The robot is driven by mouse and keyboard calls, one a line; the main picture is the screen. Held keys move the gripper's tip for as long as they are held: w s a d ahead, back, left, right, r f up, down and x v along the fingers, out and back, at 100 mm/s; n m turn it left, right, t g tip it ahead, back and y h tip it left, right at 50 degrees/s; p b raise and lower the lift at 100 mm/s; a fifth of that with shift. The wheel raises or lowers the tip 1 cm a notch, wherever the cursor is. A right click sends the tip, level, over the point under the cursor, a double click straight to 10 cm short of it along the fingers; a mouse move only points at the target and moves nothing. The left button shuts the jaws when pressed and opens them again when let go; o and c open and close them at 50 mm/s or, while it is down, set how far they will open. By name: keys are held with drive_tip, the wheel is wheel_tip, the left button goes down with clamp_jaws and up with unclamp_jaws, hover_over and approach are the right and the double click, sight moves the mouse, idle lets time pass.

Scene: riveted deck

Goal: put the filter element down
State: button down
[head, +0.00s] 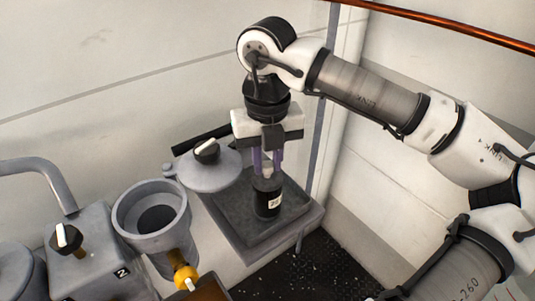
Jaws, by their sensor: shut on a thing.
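The filter element is a dark upright cylinder (266,203) with a pale number label on its side. My gripper (266,168) points straight down from above and is shut on the top of it, with purplish fingers around its upper end. The cylinder is over a grey square tray (246,243) with a raised rim. Its lower end appears at or very near the tray floor; I cannot tell if it touches.
A round grey lid with a black-and-white knob (207,152) is left of my gripper. An open grey cylindrical housing (152,207) with a yellow valve (185,276) stands at lower left. A grey box (95,252) marked 2 is beside it. A wall post (327,110) rises behind.

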drive_tip(key=shift+f, duration=0.1)
drive_tip(key=c, duration=1.2)
unclamp_jaws()
drive_tip(key=shift+c, duration=0.2)
wheel_tip(320, 180, up, 8)
drive_tip(key=shift+f+b, duration=0.1)
drive_tip(key=shift+b, duration=0.35)
